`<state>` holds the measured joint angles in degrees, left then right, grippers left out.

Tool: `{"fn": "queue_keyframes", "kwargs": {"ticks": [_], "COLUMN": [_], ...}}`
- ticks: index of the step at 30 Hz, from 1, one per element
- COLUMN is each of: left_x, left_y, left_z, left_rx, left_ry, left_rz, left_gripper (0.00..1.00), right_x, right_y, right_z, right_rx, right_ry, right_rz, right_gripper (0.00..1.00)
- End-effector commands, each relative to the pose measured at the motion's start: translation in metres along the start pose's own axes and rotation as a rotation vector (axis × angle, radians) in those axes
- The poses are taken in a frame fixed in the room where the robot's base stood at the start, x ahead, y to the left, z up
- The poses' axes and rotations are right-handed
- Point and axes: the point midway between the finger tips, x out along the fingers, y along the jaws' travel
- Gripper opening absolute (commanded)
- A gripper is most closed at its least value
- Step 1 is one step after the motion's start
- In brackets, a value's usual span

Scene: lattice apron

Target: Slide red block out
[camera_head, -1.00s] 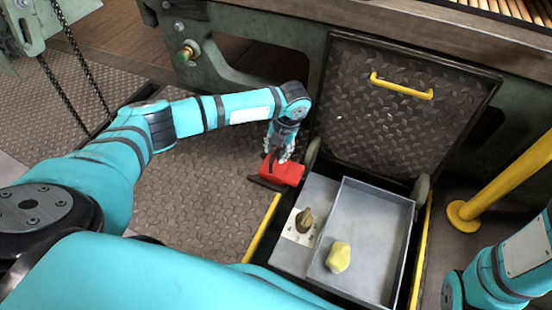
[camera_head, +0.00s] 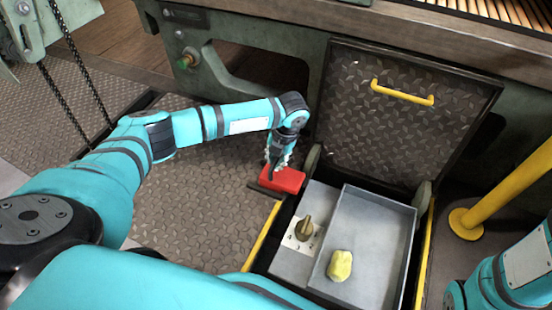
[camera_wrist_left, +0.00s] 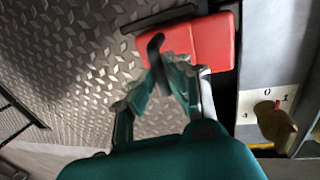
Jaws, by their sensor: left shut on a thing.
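The red block (camera_head: 284,180) is at the left rim of the open floor pit, by the raised hatch. My left gripper (camera_head: 275,168) reaches down onto its left part from above and is shut on it. The exact finger contact is partly hidden. My right arm shows at the lower right, but its gripper is out of view.
The open hatch lid (camera_head: 405,110) with a yellow handle stands behind the pit. A grey tray (camera_head: 375,220) holds a yellow lump (camera_head: 340,265). A brass knob (camera_head: 304,228) sits left of the tray. A yellow post (camera_head: 500,190) is at right. Patterned floor left of the pit is clear.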

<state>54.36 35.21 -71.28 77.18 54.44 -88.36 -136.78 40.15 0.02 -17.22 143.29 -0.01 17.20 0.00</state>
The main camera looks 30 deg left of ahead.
Motion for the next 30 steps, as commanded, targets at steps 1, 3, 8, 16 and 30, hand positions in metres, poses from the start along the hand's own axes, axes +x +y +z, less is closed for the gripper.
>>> {"fn": "queue_keyframes", "kwargs": {"ticks": [1, 3, 8, 16, 30], "left_x": [0.000, 0.000, -0.002, 0.005, 0.008], "left_y": [0.000, 0.000, 0.009, 0.040, 0.042], "left_z": [0.000, 0.000, 0.000, -0.001, 0.000], "left_rx": [0.003, 0.003, 0.001, 0.001, 0.001], "left_ry": [0.000, 0.000, 0.002, 0.002, 0.001], "left_rz": [0.000, 0.000, 0.000, 0.001, 0.005], "left_gripper": [0.00, 0.00, 0.00, 0.00, 0.36], "right_x": [0.000, 0.000, 0.009, 0.034, 0.031], "right_y": [0.000, 0.000, 0.002, 0.007, 0.007], "right_z": [0.000, 0.000, 0.004, 0.012, 0.011], "right_rx": [0.000, 0.000, 0.000, -0.001, -0.001], "right_ry": [0.000, 0.000, -0.002, 0.000, -0.001], "right_rz": [0.000, 0.000, 0.000, 0.000, 0.000], "right_gripper": [1.00, 1.00, 1.00, 1.00, 1.00]}}
